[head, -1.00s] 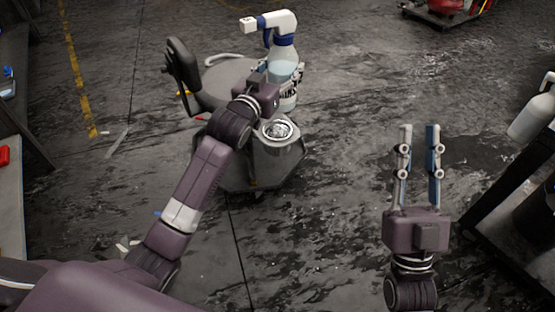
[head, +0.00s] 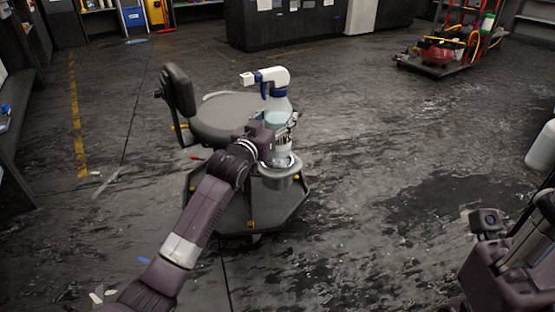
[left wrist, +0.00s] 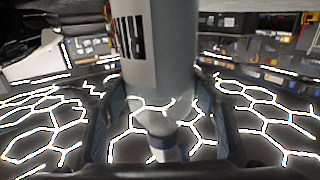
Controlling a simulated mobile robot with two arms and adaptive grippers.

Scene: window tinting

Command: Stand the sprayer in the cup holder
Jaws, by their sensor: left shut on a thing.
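The sprayer (head: 279,106) is a clear bottle with a blue collar and a white and blue trigger head. It stands upright in my left gripper (head: 282,135). In the left wrist view the sprayer (left wrist: 160,45) lies between the two fingers, its head toward the bottom of the picture. The cup holder (head: 281,181) is a grey round cup with a bright rim on the side of the rolling seat. The sprayer's base is at the cup holder's rim; I cannot tell how far it is inside. My right gripper (head: 530,235) is partly cut off at the right edge.
The rolling seat (head: 225,117) has a dark backrest (head: 178,90) and a wide base tray (head: 235,212). A cart with red equipment (head: 437,52) stands at the back right. A white bottle (head: 541,147) is at the right edge. Open floor surrounds the seat.

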